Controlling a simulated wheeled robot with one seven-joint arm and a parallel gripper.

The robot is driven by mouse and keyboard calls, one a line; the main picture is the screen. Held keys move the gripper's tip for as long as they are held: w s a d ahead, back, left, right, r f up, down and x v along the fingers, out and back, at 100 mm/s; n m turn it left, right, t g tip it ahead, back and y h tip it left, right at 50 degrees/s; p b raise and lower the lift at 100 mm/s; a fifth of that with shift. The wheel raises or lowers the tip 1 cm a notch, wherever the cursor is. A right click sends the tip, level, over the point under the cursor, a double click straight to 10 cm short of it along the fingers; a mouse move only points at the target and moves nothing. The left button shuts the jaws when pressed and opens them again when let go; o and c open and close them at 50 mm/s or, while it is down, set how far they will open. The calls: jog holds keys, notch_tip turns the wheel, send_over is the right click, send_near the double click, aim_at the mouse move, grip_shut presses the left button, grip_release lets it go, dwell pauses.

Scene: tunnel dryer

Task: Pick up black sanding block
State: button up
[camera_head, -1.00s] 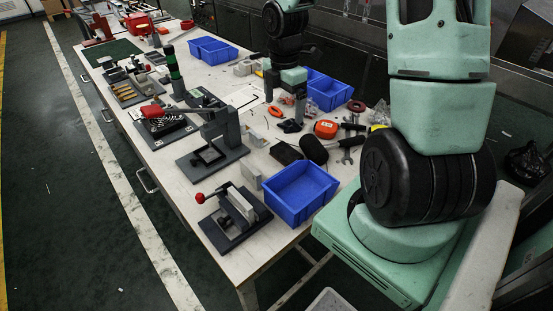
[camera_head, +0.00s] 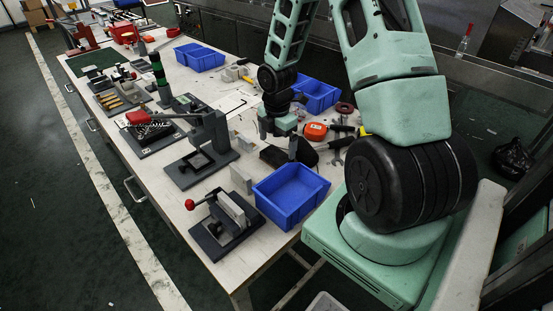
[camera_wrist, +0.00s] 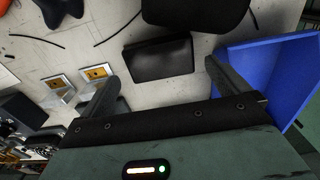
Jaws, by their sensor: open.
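A black, roughly rectangular block (camera_wrist: 157,60), which looks like the sanding block, lies on the pale tabletop in the wrist view. My gripper (camera_wrist: 160,76) is open above it, with one finger to its left and one to its right; the block lies ahead of and between the fingertips. Nothing is held. In the head view my gripper (camera_head: 279,138) is low over the table behind the near blue bin, and the black block (camera_head: 272,157) is partly hidden by it.
A second, rounded black object (camera_wrist: 195,12) lies close beyond the block. A blue bin (camera_head: 291,194) stands close on the near side, its wall (camera_wrist: 265,70) right of my gripper. A press fixture (camera_head: 203,150) stands left of my gripper.

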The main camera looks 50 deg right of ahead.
aim_at(277, 155)
notch_tip(277, 155, down, 5)
jog(key=shift+a, duration=0.1)
jog(key=c, duration=0.8)
notch_tip(277, 155, up, 10)
jog(key=shift+p, duration=0.3)
